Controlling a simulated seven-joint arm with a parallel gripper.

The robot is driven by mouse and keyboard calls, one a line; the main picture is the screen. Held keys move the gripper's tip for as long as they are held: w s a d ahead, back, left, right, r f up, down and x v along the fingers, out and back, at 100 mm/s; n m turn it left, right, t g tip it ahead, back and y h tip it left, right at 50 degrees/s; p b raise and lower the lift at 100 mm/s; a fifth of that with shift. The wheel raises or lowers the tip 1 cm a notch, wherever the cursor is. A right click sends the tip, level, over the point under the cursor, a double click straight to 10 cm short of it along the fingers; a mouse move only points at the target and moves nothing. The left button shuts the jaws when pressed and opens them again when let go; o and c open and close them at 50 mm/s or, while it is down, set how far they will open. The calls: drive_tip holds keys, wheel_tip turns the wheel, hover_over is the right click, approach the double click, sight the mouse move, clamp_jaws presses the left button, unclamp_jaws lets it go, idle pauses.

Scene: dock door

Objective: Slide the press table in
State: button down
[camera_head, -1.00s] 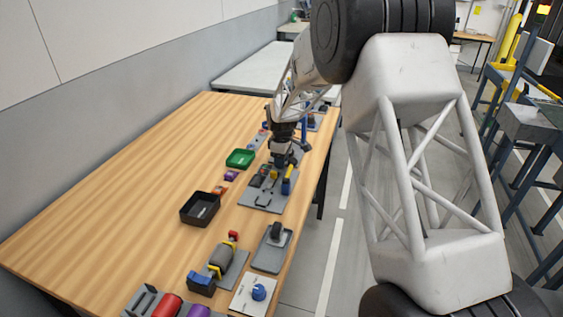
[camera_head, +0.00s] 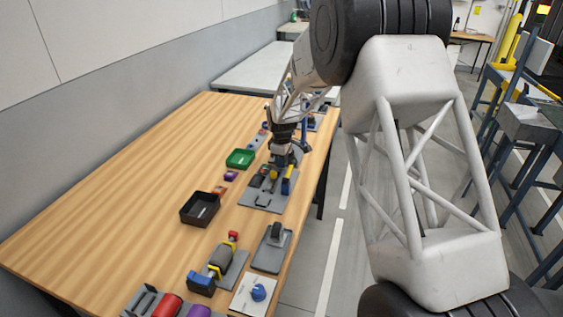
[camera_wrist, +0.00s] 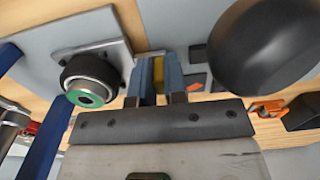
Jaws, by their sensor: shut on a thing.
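My gripper (camera_head: 280,163) is low over a grey fixture plate (camera_head: 258,203) near the table's right edge. The plate carries a dark handle, with yellow and blue parts (camera_head: 287,186) close to my gripper. In the wrist view my gripper's two blue-grey fingers (camera_wrist: 159,80) are shut on a narrow yellow piece (camera_wrist: 158,66). I cannot tell for sure which part is the press table, as my gripper and wrist cover part of the fixture. A black round part with a green centre (camera_wrist: 87,98) is left of the fingers; a large dark rounded part (camera_wrist: 262,45) is at right.
A green tray (camera_head: 240,158) and a black bin (camera_head: 186,213) stand left of the fixture. A clamp-like fixture (camera_head: 218,264) and a grey plate (camera_head: 266,258) are nearer. A blue bar (camera_wrist: 42,145) stands at the wrist view's left. The wooden table's left part is clear.

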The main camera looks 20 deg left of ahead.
drive_tip(key=w, duration=0.4)
drive_tip(key=shift+w, duration=0.25)
drive_tip(key=c, duration=1.2)
unclamp_jaws()
drive_tip(key=shift+o, duration=0.2)
wheel_tip(320, 180, up, 8)
drive_tip(key=shift+o, duration=0.3)
drive_tip(key=shift+f, duration=0.1)
